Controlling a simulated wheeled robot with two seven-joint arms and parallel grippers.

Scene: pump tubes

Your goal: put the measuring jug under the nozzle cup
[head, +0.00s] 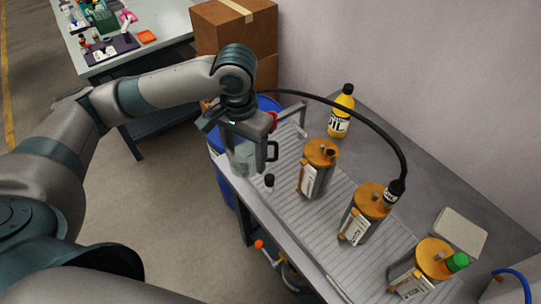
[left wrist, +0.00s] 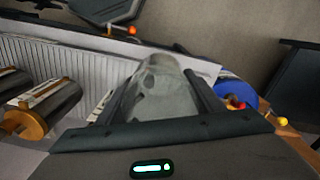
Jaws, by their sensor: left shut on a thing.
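The clear measuring jug (head: 243,160) with a dark handle is held by my left gripper (head: 238,130) at the near left end of the grey ribbed bench. I cannot tell whether its base touches the bench. In the left wrist view the jug (left wrist: 158,92) sits between the two dark fingers, which are shut on it. A black hose (head: 345,112) arches from behind the gripper to a black fitting (head: 395,190) at the middle orange-topped canister (head: 362,215). I cannot make out a nozzle cup for certain; a small red part shows behind the jug. My right gripper is not in view.
Two more orange-topped canisters (head: 318,168) (head: 425,268) stand on the bench (head: 290,215). A yellow oil bottle (head: 341,112) stands behind. A blue drum (head: 217,145) and cardboard boxes (head: 235,28) are beyond the bench's left end.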

